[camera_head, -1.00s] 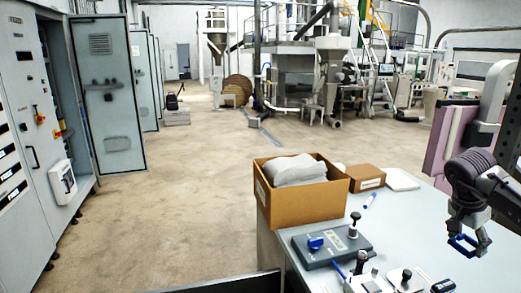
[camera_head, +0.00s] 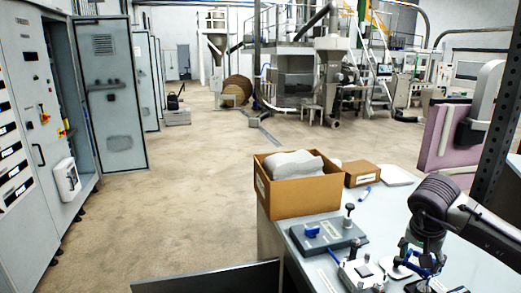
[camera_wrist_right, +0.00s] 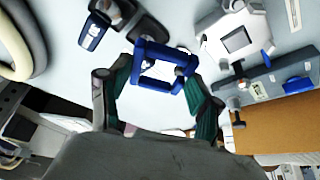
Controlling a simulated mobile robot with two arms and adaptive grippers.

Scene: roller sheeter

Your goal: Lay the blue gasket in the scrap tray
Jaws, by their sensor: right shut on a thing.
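The blue gasket (camera_wrist_right: 137,65) is a small square frame in the right wrist view. My right gripper (camera_wrist_right: 160,78) is shut on it, with one green-padded finger at each side and the gasket between the tips. In the head view the right gripper (camera_head: 421,258) hangs over the front right of the grey table, with part of the blue gasket (camera_head: 428,268) showing below it. A flat white tray-like piece (camera_head: 398,176) lies at the table's back; I cannot tell whether it is the scrap tray. My left gripper is not in view.
A grey fixture board (camera_head: 330,238) with a blue block and a white fixture (camera_head: 362,275) sit left of the gripper. Bare tabletop (camera_head: 385,212) lies between.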

